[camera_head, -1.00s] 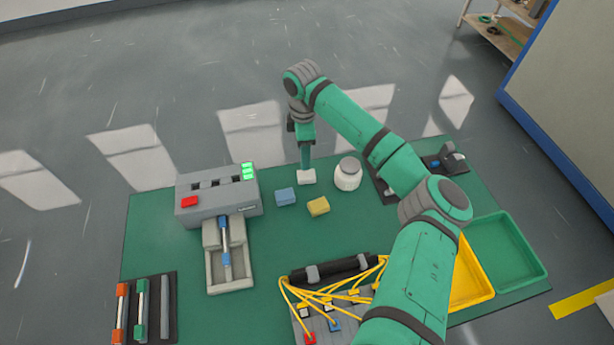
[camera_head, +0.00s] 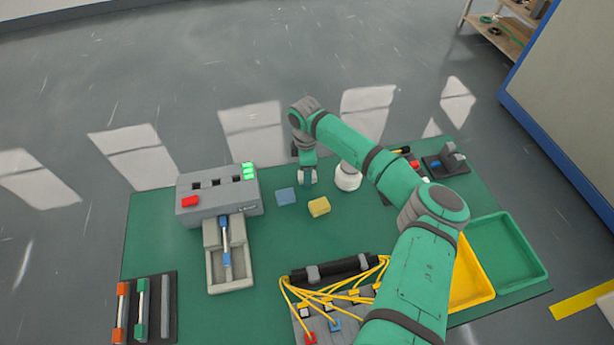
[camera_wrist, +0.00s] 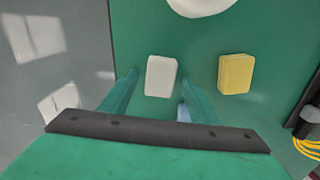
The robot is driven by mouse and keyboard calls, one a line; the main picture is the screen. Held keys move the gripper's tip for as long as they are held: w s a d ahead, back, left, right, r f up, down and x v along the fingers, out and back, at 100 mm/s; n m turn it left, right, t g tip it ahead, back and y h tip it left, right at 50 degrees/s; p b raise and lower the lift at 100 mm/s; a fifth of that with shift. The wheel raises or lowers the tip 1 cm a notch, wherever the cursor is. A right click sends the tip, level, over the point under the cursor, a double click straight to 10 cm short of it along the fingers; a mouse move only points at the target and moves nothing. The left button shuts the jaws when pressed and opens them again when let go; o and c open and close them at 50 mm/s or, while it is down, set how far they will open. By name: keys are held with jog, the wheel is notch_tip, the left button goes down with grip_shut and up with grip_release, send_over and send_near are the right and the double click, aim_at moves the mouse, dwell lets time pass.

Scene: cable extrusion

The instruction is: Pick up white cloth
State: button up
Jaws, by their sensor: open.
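The white cloth (camera_wrist: 161,76) is a small folded block lying on the green table mat. In the wrist view it sits between the two fingers of my open gripper (camera_wrist: 160,80), with a gap to the finger on each side. In the head view my gripper (camera_head: 307,178) is low over the cloth's spot and mostly hides it. I cannot tell exactly how far the fingertips are above the mat.
A blue cloth (camera_head: 286,196) lies just left of my gripper, and a yellow cloth (camera_head: 319,207) lies nearer the front. A white jar (camera_head: 347,180) stands close on the right. A grey machine (camera_head: 215,205) stands at the left.

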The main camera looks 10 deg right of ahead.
jog(key=c, duration=1.1)
jog(key=shift+c, duration=0.2)
jog(key=shift+r, duration=0.6)
notch_tip(320, 180, up, 2)
jog(key=shift+s+r, duration=0.1)
jog(key=shift+r, duration=0.05)
jog(key=s+r, duration=0.9)
jog(key=s, duration=0.4)
jog(key=shift+s+a+r, duration=0.25)
jog(key=shift+s+a, duration=0.15)
